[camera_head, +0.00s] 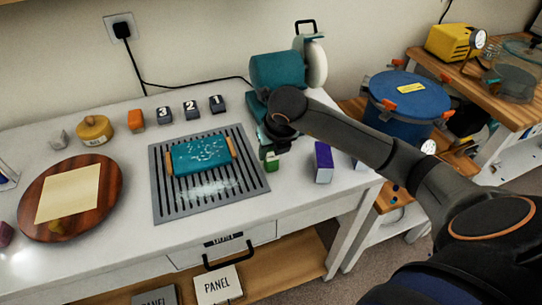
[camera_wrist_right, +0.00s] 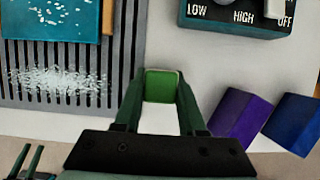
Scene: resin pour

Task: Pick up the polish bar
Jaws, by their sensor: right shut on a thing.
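A small green bar (camera_head: 271,161) is at the right edge of the slotted grey grate, in front of the teal machine, in the head view. My right gripper (camera_head: 269,148) comes down over it, and the wrist partly hides the fingers there. In the right wrist view the green bar (camera_wrist_right: 161,86) sits between the two fingertips (camera_wrist_right: 160,90), which are shut on it. I cannot tell whether it is touching the table or slightly above it. A purple bar (camera_head: 323,162) and a blue bar (camera_head: 358,163) stand to its right.
A teal block with wooden ends (camera_head: 201,157) lies on the grate (camera_head: 165,209), with white grains in front. The teal machine (camera_head: 277,72) stands behind my right gripper. A round wooden board (camera_head: 110,190) is at the left. A blue pot (camera_head: 405,95) stands at the right.

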